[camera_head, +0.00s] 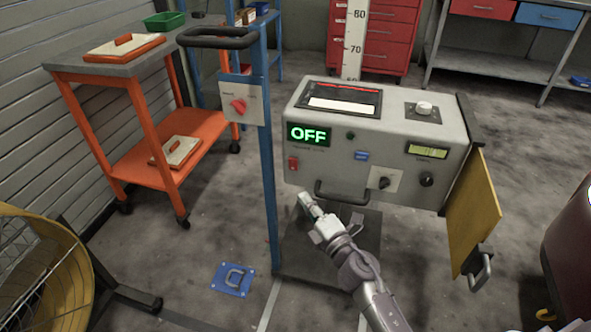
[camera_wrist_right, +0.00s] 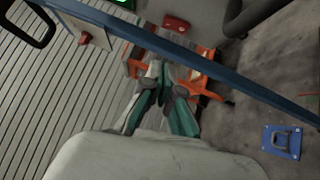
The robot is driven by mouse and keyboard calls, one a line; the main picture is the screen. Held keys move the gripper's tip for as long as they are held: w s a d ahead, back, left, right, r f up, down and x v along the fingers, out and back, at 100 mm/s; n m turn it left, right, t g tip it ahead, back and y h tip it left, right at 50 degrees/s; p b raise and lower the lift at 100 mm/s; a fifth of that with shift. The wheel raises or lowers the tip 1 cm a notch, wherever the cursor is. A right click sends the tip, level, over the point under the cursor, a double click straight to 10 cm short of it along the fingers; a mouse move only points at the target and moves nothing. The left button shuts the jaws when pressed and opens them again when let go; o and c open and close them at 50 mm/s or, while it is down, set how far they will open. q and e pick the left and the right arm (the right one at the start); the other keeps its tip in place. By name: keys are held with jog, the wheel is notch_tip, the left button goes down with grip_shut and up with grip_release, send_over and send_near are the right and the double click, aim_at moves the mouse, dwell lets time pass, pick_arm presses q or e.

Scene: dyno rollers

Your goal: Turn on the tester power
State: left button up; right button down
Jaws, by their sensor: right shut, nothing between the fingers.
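The tester (camera_head: 330,172) is a grey box on a stand, and its green display (camera_head: 308,134) reads OFF. A red rocker switch (camera_head: 292,163) sits on the left of its front face, below the display. My right gripper (camera_head: 304,201) is shut and empty, below the red switch and left of the tester's front handle (camera_head: 341,192). It looks apart from the switch. In the right wrist view the shut fingers (camera_wrist_right: 162,72) point toward the red switch (camera_wrist_right: 176,23), with a gap in the picture. My left gripper is in no view.
A blue post (camera_head: 268,190) stands left of the tester, with a red knob (camera_head: 238,106) on its box. A yellow panel (camera_head: 472,210) hangs open at the right. An orange cart (camera_head: 128,110) and yellow fan (camera_head: 45,265) are at left. A blue plate (camera_head: 233,279) lies on the floor.

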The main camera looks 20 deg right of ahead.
send_near(289, 161)
jog(key=w+a, duration=0.3)
jog(key=w, duration=0.1)
jog(key=w+d, duration=0.1)
jog(key=w, duration=0.1)
jog(key=shift+d+r+b, duration=0.35)
jog(key=shift+d+b, duration=0.05)
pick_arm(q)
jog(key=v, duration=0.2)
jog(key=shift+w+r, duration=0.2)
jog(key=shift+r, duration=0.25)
